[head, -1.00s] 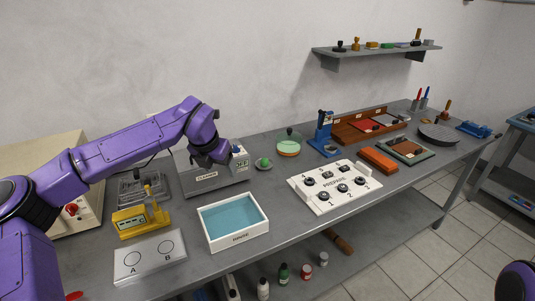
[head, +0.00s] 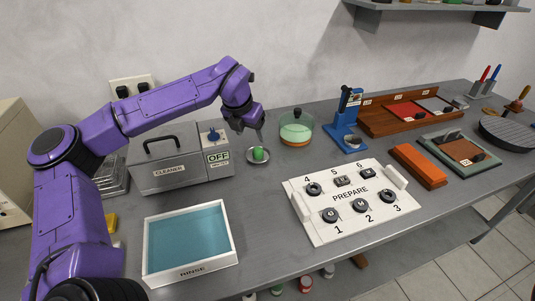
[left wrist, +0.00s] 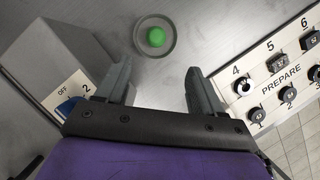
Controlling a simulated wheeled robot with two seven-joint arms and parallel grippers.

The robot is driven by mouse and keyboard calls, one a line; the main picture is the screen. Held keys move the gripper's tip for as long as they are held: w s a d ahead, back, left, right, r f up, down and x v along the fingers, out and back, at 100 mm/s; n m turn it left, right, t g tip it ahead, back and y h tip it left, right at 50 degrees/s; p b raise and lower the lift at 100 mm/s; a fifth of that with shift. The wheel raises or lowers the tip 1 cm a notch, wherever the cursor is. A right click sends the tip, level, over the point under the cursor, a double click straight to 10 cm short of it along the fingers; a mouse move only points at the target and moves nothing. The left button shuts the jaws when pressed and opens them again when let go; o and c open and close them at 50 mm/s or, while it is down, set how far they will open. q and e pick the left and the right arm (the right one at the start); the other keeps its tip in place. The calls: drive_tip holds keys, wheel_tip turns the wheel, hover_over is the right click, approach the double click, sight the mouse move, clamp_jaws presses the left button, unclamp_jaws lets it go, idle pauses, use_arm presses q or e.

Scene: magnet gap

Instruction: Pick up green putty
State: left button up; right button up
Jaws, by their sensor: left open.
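The green putty (head: 259,153) is a small green lump in a shallow grey dish (head: 250,160) on the bench, right of the cleaner box. In the left wrist view the putty (left wrist: 155,37) sits in the round dish (left wrist: 142,48), beyond the fingertips and roughly between their lines. My left gripper (head: 250,132) is above and close to the dish in the head view. In the left wrist view its two fingers (left wrist: 158,75) are spread apart with nothing between them. My right gripper is not in view.
The grey cleaner box (head: 160,178) stands left of the dish. A lidded glass jar (head: 296,131) stands to its right. The white PREPARE board (head: 320,226) and the blue RINSE tray (head: 150,240) lie nearer the front. Bare bench lies between them.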

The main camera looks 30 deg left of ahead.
sight(257, 150)
use_arm(q)
drive_tip(key=x, duration=0.3)
drive_tip(key=p+x, duration=0.1)
drive_tip(key=x, duration=0.3)
drive_tip(key=p+x, duration=0.1)
drive_tip(key=x, duration=0.3)
drive_tip(key=shift+w+a, duration=0.3)
drive_tip(key=shift+a, duration=0.1)
drive_tip(key=shift+s, duration=0.1)
drive_tip(key=c, duration=1.1)
